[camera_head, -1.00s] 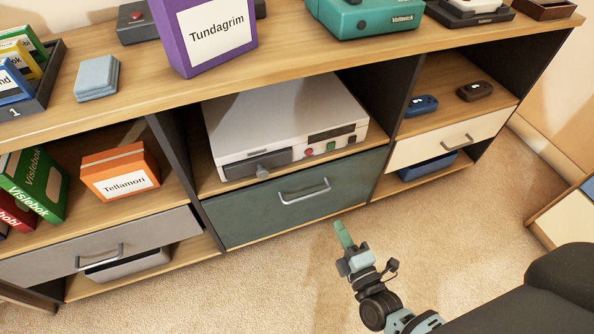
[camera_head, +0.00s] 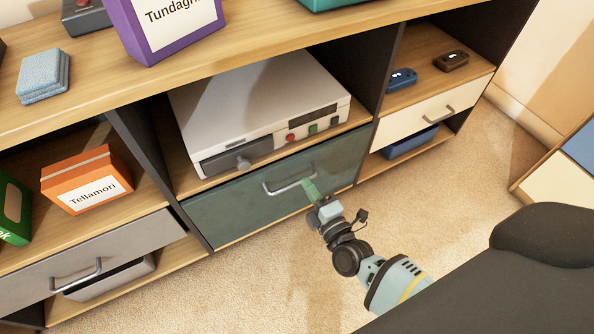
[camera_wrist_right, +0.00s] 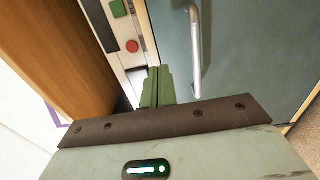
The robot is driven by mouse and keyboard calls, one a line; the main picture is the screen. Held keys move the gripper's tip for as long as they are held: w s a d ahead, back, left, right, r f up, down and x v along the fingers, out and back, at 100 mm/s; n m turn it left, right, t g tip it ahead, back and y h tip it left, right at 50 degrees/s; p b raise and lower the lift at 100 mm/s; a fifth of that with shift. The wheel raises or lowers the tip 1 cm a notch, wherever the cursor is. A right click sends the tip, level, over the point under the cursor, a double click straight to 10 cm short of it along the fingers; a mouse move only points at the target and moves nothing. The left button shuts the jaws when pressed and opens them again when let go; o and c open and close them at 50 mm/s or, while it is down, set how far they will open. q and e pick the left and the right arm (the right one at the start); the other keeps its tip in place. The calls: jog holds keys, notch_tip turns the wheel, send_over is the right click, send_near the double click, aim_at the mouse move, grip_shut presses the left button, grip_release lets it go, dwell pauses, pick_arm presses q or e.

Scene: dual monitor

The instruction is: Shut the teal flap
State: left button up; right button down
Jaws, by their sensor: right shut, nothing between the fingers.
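The teal flap (camera_head: 235,205) is the dark teal front panel under the white device, with a silver bar handle (camera_head: 288,185). Its top edge lies along the shelf edge, and it looks shut or nearly shut; I cannot tell if a small gap is left. The flap (camera_wrist_right: 245,50) and its handle (camera_wrist_right: 195,50) also show in the right wrist view. My right gripper (camera_head: 308,187) has its green fingers shut and empty, at the right end of the handle, in front of the flap's upper part. The fingertips (camera_wrist_right: 158,72) point toward the cabinet; contact is unclear. My left gripper is out of view.
The white device (camera_head: 265,105) stands on the shelf above the flap. A grey drawer (camera_head: 95,255) is at the left and a cream drawer (camera_head: 430,112) at the right. An orange box (camera_head: 85,180) sits in the left compartment. The carpet (camera_head: 250,290) in front is clear.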

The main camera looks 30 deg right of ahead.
aim_at(292, 161)
jog(key=w+b, duration=0.2)
jog(key=w, duration=0.4)
jog(key=shift+a+r, duration=0.1)
